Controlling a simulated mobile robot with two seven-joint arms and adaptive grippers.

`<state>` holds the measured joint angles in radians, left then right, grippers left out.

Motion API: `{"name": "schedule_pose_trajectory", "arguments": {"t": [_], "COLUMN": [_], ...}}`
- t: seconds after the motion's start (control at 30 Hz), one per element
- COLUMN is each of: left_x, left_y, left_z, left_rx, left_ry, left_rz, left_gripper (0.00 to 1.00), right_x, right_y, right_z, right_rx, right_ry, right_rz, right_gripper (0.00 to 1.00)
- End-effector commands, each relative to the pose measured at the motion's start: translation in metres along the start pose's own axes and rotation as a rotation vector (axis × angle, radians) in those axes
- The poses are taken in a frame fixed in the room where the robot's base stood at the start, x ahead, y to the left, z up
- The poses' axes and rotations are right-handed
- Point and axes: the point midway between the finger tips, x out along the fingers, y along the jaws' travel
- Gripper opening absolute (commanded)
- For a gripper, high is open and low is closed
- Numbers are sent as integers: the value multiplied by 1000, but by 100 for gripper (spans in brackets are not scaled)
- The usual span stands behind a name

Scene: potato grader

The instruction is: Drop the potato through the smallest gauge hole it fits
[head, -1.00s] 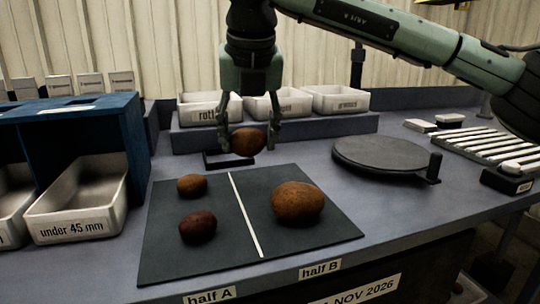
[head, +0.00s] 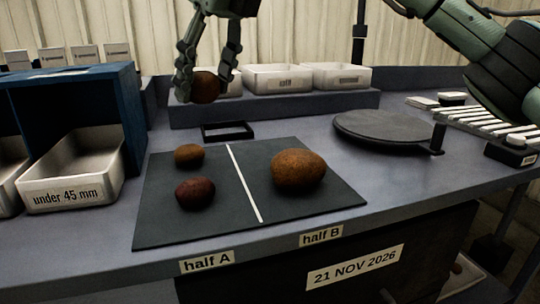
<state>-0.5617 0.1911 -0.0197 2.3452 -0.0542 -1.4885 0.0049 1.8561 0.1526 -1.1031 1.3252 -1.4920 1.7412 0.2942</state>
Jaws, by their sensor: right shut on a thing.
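My right gripper (head: 208,85) is shut on a brown potato (head: 206,88) and holds it in the air, above and behind the mat, in front of the white bins. The blue gauge stand (head: 88,100) is at the left; its top is seen at a shallow angle, so the gauge holes cannot be made out. A white tray labelled "under 45 mm" (head: 72,194) sits in its front opening, and part of another tray (head: 8,180) shows at the left edge. My left gripper is not in view.
A dark mat (head: 228,215) marked half A and half B holds a small brown potato (head: 189,156), a reddish potato (head: 195,193) and a large brown potato (head: 299,168). A black frame (head: 228,131) lies behind it. White bins (head: 278,78) stand behind; a round plate (head: 385,128) is right.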

Motion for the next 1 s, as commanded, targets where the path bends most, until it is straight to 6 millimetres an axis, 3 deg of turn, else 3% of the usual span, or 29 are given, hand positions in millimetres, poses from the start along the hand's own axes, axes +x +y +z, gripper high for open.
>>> {"name": "schedule_pose_trajectory", "arguments": {"t": [0.17,0.4,0.6,0.83,1.0], "left_x": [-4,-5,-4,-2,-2], "left_y": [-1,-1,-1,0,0], "left_z": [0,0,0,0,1], "left_rx": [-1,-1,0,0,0], "left_ry": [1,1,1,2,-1], "left_rz": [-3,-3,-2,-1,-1], "left_gripper": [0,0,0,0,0], "right_x": [7,27,39,49,72], "right_y": [-19,-69,-100,-109,-109], "right_z": [-12,-46,-66,-74,-84], "right_rx": [-42,-39,-41,-44,-44], "right_ry": [2,2,1,2,3], "right_rz": [20,19,17,17,17], "right_gripper": [24,24,24,24,24]}}
